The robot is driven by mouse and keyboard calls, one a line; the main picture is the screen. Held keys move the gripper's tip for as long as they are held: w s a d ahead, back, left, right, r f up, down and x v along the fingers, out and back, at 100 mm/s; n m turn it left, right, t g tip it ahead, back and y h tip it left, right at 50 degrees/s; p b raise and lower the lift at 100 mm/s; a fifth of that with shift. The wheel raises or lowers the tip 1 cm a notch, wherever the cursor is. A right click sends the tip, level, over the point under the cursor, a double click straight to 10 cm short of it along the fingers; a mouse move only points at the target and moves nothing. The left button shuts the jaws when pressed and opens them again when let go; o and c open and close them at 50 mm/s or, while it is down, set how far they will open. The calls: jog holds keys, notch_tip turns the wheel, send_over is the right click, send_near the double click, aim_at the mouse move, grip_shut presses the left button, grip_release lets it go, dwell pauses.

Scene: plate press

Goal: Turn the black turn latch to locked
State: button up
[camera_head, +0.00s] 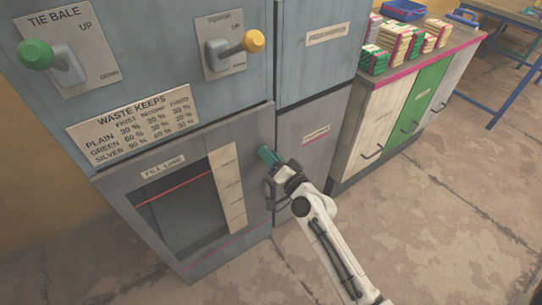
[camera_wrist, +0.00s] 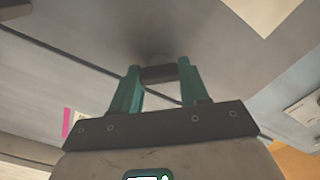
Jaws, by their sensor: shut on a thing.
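The black turn latch (camera_wrist: 158,74) shows in the wrist view as a short dark bar lying across between my fingertips, in front of a grey round mount. My gripper (camera_wrist: 159,80) has its teal fingers closed on the two ends of the bar. In the head view my gripper (camera_head: 268,156) is at the right edge of the grey press door (camera_head: 258,185), beside the narrow cabinet front. There the latch is hidden behind the fingers, and whether it points to locked cannot be told.
The door has a window with a red fill line (camera_head: 175,187). Above it are a green-knobbed lever (camera_head: 36,55) and a yellow-knobbed lever (camera_head: 253,41). A counter (camera_head: 425,60) with packets stands right; the floor in front is clear.

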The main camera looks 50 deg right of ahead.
jog(key=shift+m+p, duration=0.6)
jog(key=shift+m, duration=3.3)
jog(key=o, duration=1.1)
jog(key=shift+c, duration=0.2)
jog(key=shift+s, duration=0.1)
jog(key=b+v, duration=0.2)
jog(key=v, duration=0.8)
jog(key=shift+s, duration=0.35)
